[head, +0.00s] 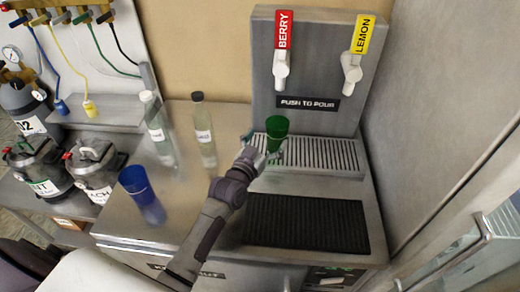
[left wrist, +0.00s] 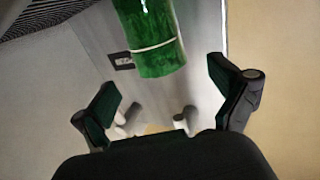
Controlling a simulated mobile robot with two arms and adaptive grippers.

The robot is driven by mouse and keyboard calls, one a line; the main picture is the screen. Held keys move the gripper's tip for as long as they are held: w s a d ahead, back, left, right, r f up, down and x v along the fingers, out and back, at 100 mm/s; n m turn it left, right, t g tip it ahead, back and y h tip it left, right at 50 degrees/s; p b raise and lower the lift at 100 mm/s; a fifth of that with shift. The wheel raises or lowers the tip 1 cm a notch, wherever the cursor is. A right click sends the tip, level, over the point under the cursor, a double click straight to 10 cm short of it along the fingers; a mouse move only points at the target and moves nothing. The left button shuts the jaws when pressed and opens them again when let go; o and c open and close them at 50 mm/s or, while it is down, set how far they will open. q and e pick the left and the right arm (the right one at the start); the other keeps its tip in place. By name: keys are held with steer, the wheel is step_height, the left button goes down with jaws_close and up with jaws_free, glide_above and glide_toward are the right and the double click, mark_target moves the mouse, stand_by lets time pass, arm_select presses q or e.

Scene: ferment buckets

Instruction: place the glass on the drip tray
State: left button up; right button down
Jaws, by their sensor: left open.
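The green glass (head: 277,128) is upright at the left end of the slotted drip tray (head: 325,155), below and left of the berry tap. Its base is partly hidden by my left gripper (head: 262,158), so I cannot tell for certain that it rests on the slats. In the left wrist view the glass (left wrist: 150,40) shows at the top, with a pale band around it. My left gripper (left wrist: 168,85) is open there, its two fingers spread apart and not closed on the glass. My right gripper is not in view.
A dispenser with a berry tap (head: 281,68) and a lemon tap (head: 351,72) stands behind the tray. A black ribbed mat (head: 307,223) lies in front. A blue cup (head: 140,190) and two bottles (head: 157,125) (head: 204,130) stand on the counter at left.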

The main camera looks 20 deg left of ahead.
arm_select(q)
steer(key=s, duration=0.5)
steer(key=shift+a, duration=0.25)
steer(key=shift+w, duration=0.1)
